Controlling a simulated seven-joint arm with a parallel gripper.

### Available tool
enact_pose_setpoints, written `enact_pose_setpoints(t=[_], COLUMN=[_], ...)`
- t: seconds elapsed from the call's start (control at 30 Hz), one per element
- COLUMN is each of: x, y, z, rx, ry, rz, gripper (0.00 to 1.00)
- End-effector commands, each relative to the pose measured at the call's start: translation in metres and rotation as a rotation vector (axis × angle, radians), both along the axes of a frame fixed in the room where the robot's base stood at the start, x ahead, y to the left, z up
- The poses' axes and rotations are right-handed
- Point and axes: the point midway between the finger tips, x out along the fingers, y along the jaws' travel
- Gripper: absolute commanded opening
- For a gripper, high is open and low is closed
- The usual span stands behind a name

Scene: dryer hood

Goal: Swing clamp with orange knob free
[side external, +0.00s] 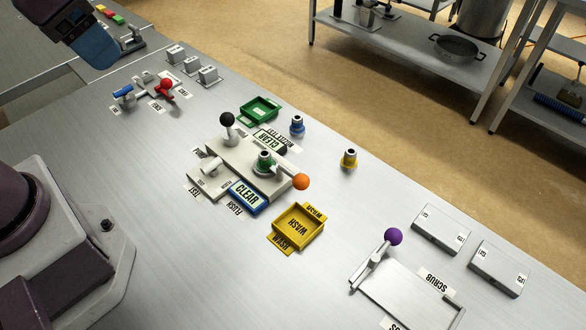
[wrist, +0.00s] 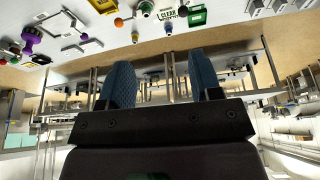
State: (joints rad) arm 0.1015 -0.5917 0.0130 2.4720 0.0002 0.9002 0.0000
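The clamp's orange knob (side external: 301,181) sits at the end of a short pale arm on the right side of a grey fixture (side external: 228,153). The arm reaches from beside a green fitting (side external: 264,160) toward the lower right. The orange knob also shows small near the top of the wrist view (wrist: 119,22). My gripper (side external: 94,56) is high at the upper left, far from the clamp. In the wrist view its two blue fingers (wrist: 163,75) are spread apart with nothing between them. The clamp's exact contact with the green fitting is unclear.
A black-knobbed lever (side external: 227,119) stands on the fixture's far-left end. Green (side external: 260,109) and yellow (side external: 298,227) trays flank it. Blue (side external: 297,126) and yellow (side external: 349,158) fittings stand behind. A purple-knobbed lever (side external: 392,237) borders the scrub frame.

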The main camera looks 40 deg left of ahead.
Motion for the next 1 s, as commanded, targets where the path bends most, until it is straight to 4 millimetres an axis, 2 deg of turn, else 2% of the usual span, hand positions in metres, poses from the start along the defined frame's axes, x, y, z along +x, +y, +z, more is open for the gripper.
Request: enact_pose_setpoints(t=[0.1, 0.2, 0.47, 0.67, 0.77, 0.9, 1.0], x=[0.028, 0.053, 0.118, 0.158, 0.174, 0.192, 0.205], y=[-0.019, -0.036, -0.088, -0.134, -0.158, -0.189, -0.2], z=[-0.01, -0.019, -0.059, -0.109, -0.139, -0.176, -0.181], rx=[0.006, 0.008, 0.056, 0.153, 0.213, 0.28, 0.271], ry=[0.107, 0.191, 0.38, 0.453, 0.447, 0.363, 0.274], rz=[-0.066, -0.058, 0.147, 0.432, 0.618, 0.952, 1.199], gripper=[0.58, 0.58, 0.58, 0.58, 0.58, 0.58, 0.58])
